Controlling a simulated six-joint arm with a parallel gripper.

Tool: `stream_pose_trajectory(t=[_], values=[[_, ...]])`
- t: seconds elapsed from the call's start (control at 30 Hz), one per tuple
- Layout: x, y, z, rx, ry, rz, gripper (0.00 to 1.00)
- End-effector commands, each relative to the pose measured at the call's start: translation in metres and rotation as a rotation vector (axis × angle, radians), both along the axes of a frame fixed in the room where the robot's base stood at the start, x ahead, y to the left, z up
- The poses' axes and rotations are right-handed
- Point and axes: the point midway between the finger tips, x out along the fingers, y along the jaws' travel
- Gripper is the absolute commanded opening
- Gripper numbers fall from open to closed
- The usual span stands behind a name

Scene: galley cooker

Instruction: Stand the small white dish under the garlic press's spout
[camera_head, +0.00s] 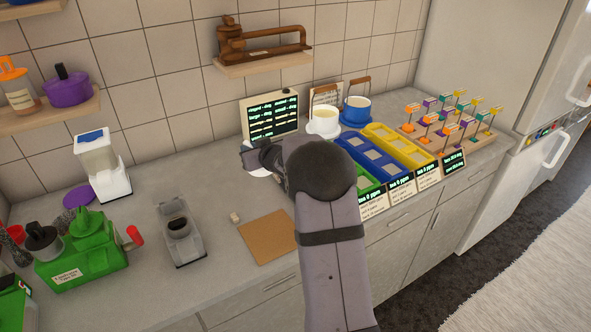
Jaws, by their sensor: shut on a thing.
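My gripper (256,158) is over the back of the counter, in front of the black menu board, mostly hidden by my own arm. It is shut on the small white dish (258,173), of which only a pale edge shows below the fingers. I cannot tell whether the dish touches the counter. No thing is clearly readable as the garlic press. A green machine (82,250) with a red crank handle and a white label stands at the left front. A grey device (181,230) with a dark round opening stands right of it.
A white dispenser (103,165) stands at the back left. White (323,122) and blue (355,111) pots, coloured trays (398,146) and a pin rack (452,122) fill the right. A brown lever device (262,44) sits on a shelf.

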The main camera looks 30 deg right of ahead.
Motion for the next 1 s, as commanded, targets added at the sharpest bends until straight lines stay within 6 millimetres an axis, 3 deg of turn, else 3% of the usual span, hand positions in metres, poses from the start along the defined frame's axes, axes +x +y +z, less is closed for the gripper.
stream_pose_trajectory(t=[0.17,0.5,0.83,1.0], values=[[0.0,0.0,-0.007,0.002,0.001,-0.001,0.0],[0.0,0.001,-0.055,0.002,0.002,-0.001,0.0],[0.0,0.001,-0.065,0.001,0.0,0.001,0.0],[0.0,0.001,-0.082,0.002,0.002,0.0,0.0]])
